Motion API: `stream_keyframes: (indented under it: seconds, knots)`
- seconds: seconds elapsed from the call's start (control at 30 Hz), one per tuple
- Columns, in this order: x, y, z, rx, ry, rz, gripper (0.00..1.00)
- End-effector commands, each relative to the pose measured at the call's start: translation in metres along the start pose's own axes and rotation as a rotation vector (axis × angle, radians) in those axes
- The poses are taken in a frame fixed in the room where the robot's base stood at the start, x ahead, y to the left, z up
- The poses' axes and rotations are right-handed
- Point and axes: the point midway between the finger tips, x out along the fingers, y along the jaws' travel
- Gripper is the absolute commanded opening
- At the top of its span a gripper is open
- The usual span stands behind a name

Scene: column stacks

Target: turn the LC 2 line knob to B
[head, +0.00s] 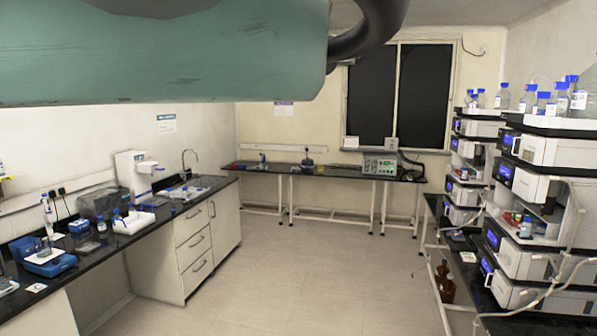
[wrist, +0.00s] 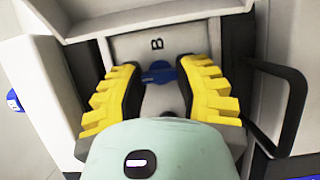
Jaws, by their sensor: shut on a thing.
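In the wrist view, a small blue knob (wrist: 158,73) sits on a pale grey panel, just below a black letter B. My gripper (wrist: 157,70) has its yellow ribbed fingers on the left and right of the knob, and it is shut on it. The fingers and the pale green gripper body hide the lower panel and any other letter there. I cannot tell exactly which way the knob points. In the head view, two column stacks of instruments stand at the right, a near stack (head: 539,150) and a far stack (head: 478,128). My gripper does not show there.
In the wrist view, a black curved handle-like bar (wrist: 292,105) stands close on the right. In the head view, tubing hangs beside the near stack and brown bottles (head: 446,290) stand low by it. A long bench (head: 130,240) lines the left; the middle floor is clear.

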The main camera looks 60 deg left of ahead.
Motion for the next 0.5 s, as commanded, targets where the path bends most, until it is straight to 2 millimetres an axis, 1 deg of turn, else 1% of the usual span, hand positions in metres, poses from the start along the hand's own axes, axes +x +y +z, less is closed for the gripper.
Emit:
stream_keyframes:
  seconds: [0.27, 0.5]
  knots:
    - [-0.0005, -0.0018, -0.0005, 0.115, 0.002, -0.040, 0.00]
    - [-0.0007, -0.0043, -0.0010, 0.298, 0.005, -0.114, 0.00]
